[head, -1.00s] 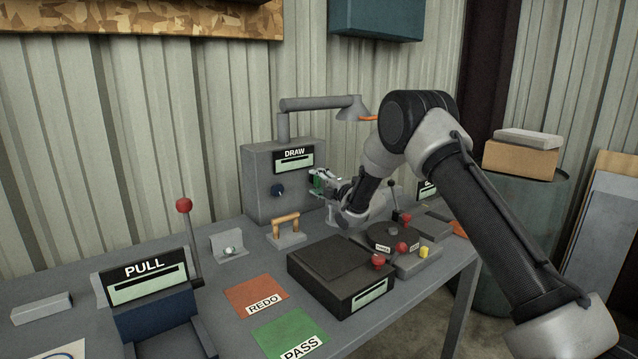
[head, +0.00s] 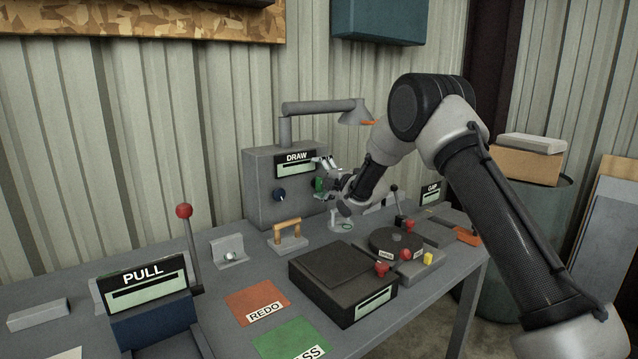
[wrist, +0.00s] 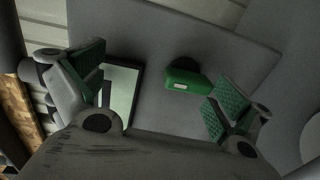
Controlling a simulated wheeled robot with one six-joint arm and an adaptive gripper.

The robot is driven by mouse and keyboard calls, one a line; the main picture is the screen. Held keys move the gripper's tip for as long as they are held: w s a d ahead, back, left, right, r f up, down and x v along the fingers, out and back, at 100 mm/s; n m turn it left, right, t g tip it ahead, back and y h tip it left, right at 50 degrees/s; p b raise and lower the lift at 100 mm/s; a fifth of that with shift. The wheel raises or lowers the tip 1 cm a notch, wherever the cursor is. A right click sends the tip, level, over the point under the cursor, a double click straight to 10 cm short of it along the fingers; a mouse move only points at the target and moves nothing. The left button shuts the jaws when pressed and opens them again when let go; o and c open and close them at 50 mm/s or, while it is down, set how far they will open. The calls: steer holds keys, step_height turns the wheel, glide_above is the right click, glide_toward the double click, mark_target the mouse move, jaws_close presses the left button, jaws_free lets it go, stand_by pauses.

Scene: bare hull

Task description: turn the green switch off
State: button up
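The green switch (head: 319,184) sits on the front of the grey box labelled DRAW (head: 262,212), right of a dark blue knob (head: 280,195). In the wrist view the green switch (wrist: 188,81) juts from the grey panel between my fingers, nearer the right finger. My gripper (head: 325,180) is at the box's front, right beside the switch. In the wrist view my gripper (wrist: 155,95) is open, with its green-padded fingers wide apart. I cannot tell whether the right pad touches the switch.
A wooden-handled bracket (head: 288,234) stands on the bench before the box. A lamp (head: 350,112) arches over the box. The PULL unit (head: 145,290) is at left.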

mark_target(316, 155)
steer(key=shift+t+y, duration=0.3)
steer(key=shift+t, duration=0.2)
steer(key=r, duration=0.6)
steer(key=shift+w+d+r, duration=0.15)
steer(key=shift+w+r, duration=0.2)
steer(key=shift+g, duration=0.5)
steer(key=f, duration=0.5)
steer(key=shift+s+f, duration=0.25)
steer(key=shift+s, duration=0.05)
steer(key=shift+s+d+r, duration=0.1)
steer(key=shift+s+r, duration=0.1)
steer(key=shift+c, duration=1.1)
steer(key=shift+v, duration=1.2)
steer(key=shift+c, duration=0.4)
steer(key=v, duration=0.7)
steer(key=shift+s+a+f, duration=0.2)
steer(key=shift+a+f, duration=0.15)
steer(key=shift+f, duration=0.3)
steer(key=shift+r, duration=0.1)
